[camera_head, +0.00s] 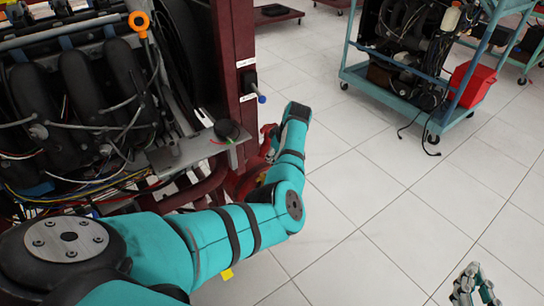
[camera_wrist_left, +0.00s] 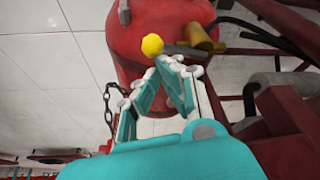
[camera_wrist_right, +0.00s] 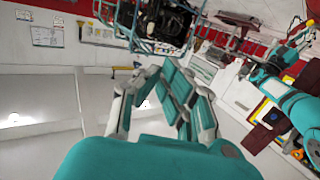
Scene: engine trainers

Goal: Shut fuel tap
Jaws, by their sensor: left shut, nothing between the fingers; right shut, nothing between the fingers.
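In the left wrist view a red tank (camera_wrist_left: 135,28) carries a brass-coloured tap body (camera_wrist_left: 200,38) with a grey lever (camera_wrist_left: 185,50) ending in a yellow knob (camera_wrist_left: 152,44). My left gripper (camera_wrist_left: 177,66) is shut and empty, its fingertips close to the lever and knob. I cannot tell whether they touch. In the head view my left arm hides the gripper and most of the red tank (camera_head: 240,185). My right gripper (camera_wrist_right: 160,72) is shut and empty, away from the tank; it also shows at the lower right of the head view (camera_head: 473,285).
An engine (camera_head: 80,90) on a dark red frame (camera_head: 234,70) stands at the left. A chain (camera_wrist_left: 108,105) hangs beside the tank. A teal cart (camera_head: 400,90) with another engine and a red bin (camera_head: 472,84) stands at the upper right. The tiled floor between is clear.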

